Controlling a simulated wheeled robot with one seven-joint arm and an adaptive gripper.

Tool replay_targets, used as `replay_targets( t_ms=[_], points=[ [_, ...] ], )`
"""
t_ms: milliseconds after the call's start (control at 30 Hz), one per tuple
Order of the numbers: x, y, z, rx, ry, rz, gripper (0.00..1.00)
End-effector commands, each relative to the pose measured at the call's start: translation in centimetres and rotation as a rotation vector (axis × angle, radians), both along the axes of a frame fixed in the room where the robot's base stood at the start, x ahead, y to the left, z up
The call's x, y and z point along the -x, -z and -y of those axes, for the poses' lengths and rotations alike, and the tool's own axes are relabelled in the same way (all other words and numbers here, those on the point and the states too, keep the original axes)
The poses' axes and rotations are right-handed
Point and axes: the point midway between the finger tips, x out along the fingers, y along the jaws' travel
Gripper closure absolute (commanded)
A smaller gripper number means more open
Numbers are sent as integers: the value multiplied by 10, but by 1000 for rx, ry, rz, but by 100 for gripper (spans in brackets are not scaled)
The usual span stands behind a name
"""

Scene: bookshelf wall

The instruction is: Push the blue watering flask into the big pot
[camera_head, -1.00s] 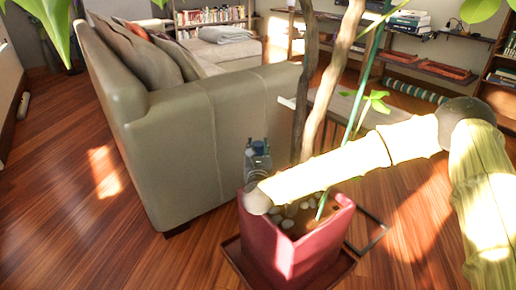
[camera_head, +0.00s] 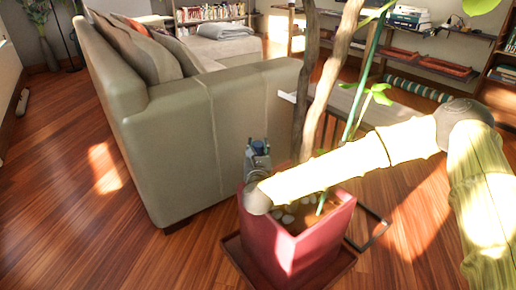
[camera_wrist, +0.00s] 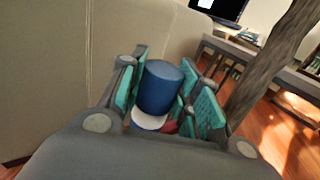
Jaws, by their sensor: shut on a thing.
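The blue watering flask (camera_wrist: 160,88) stands between my gripper's teal-padded fingers in the wrist view, with a white band below its blue top. In the head view only a bit of its blue top (camera_head: 258,147) shows above my gripper (camera_head: 257,155). My gripper is shut on the flask, at the back left rim of the big pot. The big pot (camera_head: 285,245) is red and square, holding soil, pale stones and a plant with thick trunks. A small red patch shows below the flask in the wrist view. The flask's lower end is hidden.
A grey-green sofa (camera_head: 235,125) stands close behind and left of my gripper. The plant's trunks (camera_head: 305,110) rise just right of it. The pot stands on a dark tray (camera_head: 337,275). Wooden floor (camera_head: 70,220) is clear at the left.

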Motion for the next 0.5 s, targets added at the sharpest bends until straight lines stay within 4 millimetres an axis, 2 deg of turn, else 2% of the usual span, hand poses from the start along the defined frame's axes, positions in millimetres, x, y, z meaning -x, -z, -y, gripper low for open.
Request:
replay_targets(
  t_ms=[500],
  points=[
    [0,13,0,0,0,0,99]
  ],
)
